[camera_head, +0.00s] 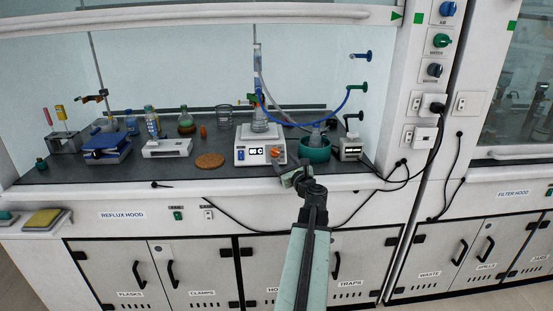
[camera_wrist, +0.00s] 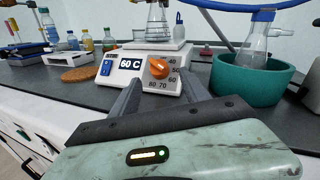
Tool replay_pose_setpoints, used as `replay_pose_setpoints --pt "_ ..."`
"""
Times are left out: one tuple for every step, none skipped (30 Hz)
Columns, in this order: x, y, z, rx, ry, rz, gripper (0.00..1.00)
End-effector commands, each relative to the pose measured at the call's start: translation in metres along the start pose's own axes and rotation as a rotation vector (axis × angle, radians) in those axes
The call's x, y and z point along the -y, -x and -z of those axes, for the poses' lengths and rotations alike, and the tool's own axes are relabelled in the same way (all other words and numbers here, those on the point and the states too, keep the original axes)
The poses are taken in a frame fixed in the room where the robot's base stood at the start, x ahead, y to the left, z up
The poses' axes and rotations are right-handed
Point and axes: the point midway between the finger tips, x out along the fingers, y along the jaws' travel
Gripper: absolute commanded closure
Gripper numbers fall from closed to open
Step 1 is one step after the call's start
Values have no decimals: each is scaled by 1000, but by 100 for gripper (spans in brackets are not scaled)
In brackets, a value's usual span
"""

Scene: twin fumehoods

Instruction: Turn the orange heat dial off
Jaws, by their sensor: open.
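The orange heat dial (camera_wrist: 158,68) is on the front right of a white hotplate (camera_wrist: 112,84), facing me. Its scale shows numbers from 40 to 80, and the display beside it reads 60 C. I cannot read the pointer clearly. The hotplate (camera_head: 241,157) stands near the bench's front edge in the head view. My gripper (camera_head: 287,177) is just in front of it. In the wrist view my gripper (camera_wrist: 162,84) is open and empty, with one finger each side of the dial's line, pointing towards it. I see no contact.
A flask (camera_wrist: 158,22) stands on the hotplate. A teal bowl (camera_wrist: 245,82) with a flask in it stands close on the right. A cork mat (camera_head: 209,161) lies to the left. A blue hose (camera_head: 305,123) hangs above. Bench front is mostly clear.

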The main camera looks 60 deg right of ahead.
Motion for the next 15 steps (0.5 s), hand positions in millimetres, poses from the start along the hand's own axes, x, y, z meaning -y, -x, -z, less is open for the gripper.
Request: replay_pose_setpoints --pt "1 -13 0 0 1 -2 46" --pt "0 -19 0 0 1 -3 46" --pt "0 -27 0 0 1 -4 46" --pt "0 -33 0 0 1 -3 46" --pt "0 -38 0 0 1 -3 46" --pt "0 -45 0 0 1 -3 46" --pt "0 -49 0 0 2 -3 46" --pt "-1 -51 0 0 2 -3 46" --pt "-1 -54 0 0 2 -3 46" --pt "-1 -55 0 0 2 -3 46" --pt "-2 -55 0 0 2 -3 46" --pt "-2 -55 0 0 2 -3 46" --pt "-2 -54 0 0 2 -3 46" --pt "-2 -54 0 0 2 -3 46" --pt "-2 -54 0 0 2 -3 46"
